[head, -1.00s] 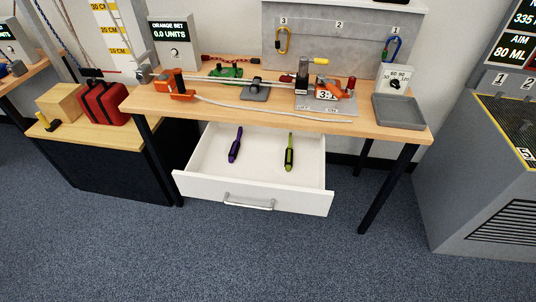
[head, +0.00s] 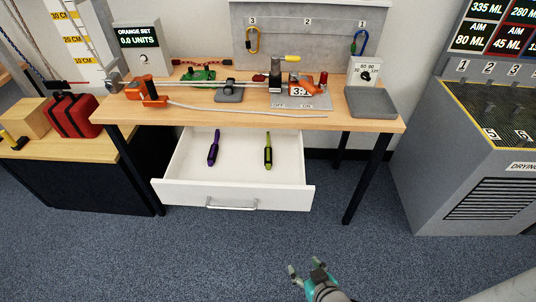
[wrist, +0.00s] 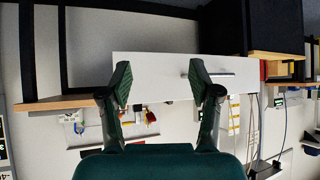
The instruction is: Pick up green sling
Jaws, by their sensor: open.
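The green sling (head: 268,151) is a slim lime-green and dark piece lying lengthwise in the right part of the open white drawer (head: 232,193) under the workbench. A similar purple sling (head: 213,149) lies to its left in the same drawer. My gripper (head: 305,268) is low in front of the drawer, to its right, over the blue floor and apart from it. In the wrist view my gripper (wrist: 165,85) has its two fingers spread wide with nothing between them. The drawer's white front (wrist: 155,66) shows beyond the fingers; neither sling can be made out there.
A grey drying cabinet (head: 440,180) stands at right. A red bag (head: 72,116) sits on the left table. The floor in front is clear.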

